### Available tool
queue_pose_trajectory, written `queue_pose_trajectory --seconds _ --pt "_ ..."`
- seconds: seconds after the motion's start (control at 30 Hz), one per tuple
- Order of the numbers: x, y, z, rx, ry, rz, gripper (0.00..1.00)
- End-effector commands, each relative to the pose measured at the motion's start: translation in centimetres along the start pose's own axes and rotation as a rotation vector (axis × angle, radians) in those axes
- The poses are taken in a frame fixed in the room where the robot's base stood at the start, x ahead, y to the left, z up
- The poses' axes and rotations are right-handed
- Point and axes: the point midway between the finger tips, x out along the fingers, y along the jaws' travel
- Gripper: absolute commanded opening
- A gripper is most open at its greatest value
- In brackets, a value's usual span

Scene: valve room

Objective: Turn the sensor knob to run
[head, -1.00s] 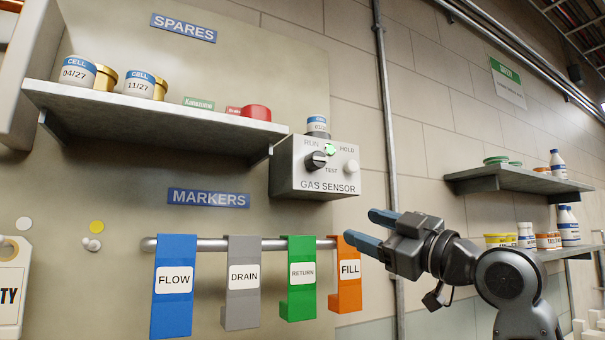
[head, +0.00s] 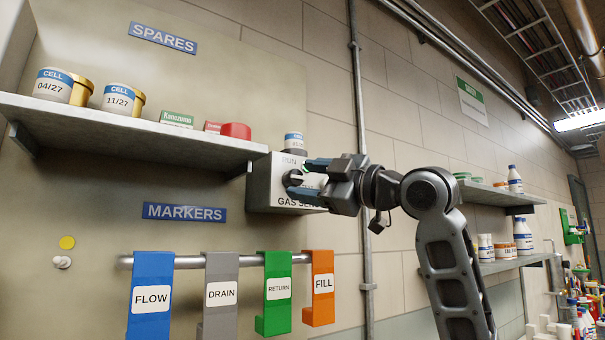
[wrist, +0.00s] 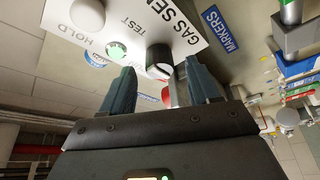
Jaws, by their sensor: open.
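The gas sensor (head: 261,190) is a pale box on the wall at the shelf's right end. Its black sensor knob (wrist: 158,58) has a white mark on its lower side in the wrist view; I cannot tell which word it points at. HOLD and TEST are readable there, and RUN partly shows in the head view. A green light (wrist: 116,50) is lit beside the knob. My gripper (head: 298,177) is at the box's front, open, its blue fingers on either side of the knob; it also shows in the wrist view (wrist: 158,68). I cannot tell whether they touch it.
A small cell jar (head: 294,142) stands on top of the box. The spares shelf (head: 140,130) runs left with jars and small boxes. A vertical pipe (head: 359,100) runs just right of the box.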

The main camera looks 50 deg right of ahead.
Motion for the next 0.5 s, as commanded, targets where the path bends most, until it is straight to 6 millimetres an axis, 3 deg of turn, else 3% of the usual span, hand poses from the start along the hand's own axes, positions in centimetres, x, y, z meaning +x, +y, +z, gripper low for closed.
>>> queue_pose_trajectory --seconds 0.2,0.47,0.5 --pt "1.5 0.0 0.0 0.0 0.0 0.0 0.61" --pt "1.6 0.0 0.0 -0.001 0.0 0.001 0.61" --pt "1.6 0.0 0.0 -0.001 0.0 0.001 0.57"
